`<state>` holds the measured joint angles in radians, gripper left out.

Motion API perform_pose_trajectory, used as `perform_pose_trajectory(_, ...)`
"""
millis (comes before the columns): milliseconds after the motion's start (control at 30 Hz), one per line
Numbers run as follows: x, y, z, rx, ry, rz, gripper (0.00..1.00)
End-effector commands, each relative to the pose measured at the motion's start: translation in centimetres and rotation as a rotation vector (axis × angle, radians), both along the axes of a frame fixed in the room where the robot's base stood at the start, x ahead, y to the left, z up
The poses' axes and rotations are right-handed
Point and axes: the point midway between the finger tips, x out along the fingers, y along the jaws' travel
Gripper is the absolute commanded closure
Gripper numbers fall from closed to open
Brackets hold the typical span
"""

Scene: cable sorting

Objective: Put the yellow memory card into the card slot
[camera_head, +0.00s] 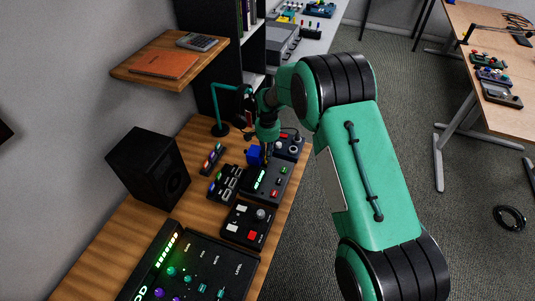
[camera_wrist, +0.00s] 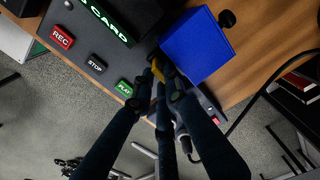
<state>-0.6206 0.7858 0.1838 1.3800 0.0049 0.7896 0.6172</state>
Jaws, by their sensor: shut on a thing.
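My gripper (camera_wrist: 160,80) is shut on the yellow memory card (camera_wrist: 157,69) in the wrist view. Only a small part of the card shows between the fingertips. The card is at the edge of a dark recorder (camera_wrist: 70,22) with a green CARD display and REC, STOP and PLAY buttons. In the head view my gripper (camera_head: 267,146) is above the far end of this recorder (camera_head: 262,187). The card slot cannot be made out, and I cannot tell whether the card touches the recorder.
A blue box (camera_wrist: 197,47) stands close beside my fingers; it also shows in the head view (camera_head: 255,155). Several control boxes, including a switch panel (camera_head: 224,184) and a button panel (camera_head: 248,224), crowd the wooden desk (camera_head: 108,243). A black speaker (camera_head: 148,166) stands at left.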

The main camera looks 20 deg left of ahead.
Motion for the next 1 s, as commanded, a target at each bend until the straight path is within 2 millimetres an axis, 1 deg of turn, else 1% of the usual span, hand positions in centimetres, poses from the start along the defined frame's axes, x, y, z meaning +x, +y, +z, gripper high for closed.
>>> perform_pose_trajectory(400, 0.03, 0.02, -0.71, 0.0, 0.0, 0.0, 1.0)
perform_pose_trajectory(833, 0.02, 0.01, -0.78, 0.0, 0.0, 0.0, 1.0)
perform_pose_trajectory(867, 0.02, 0.01, -0.78, 0.0, 0.0, 0.0, 0.85)
perform_pose_trajectory(900, 0.02, 0.01, -0.78, 0.0, 0.0, 0.0, 0.77)
perform_pose_trajectory(967, 0.02, 0.01, -0.78, 0.0, 0.0, 0.0, 0.65)
perform_pose_trajectory(1000, 0.02, 0.02, -0.78, 0.0, 0.0, 0.0, 0.65)
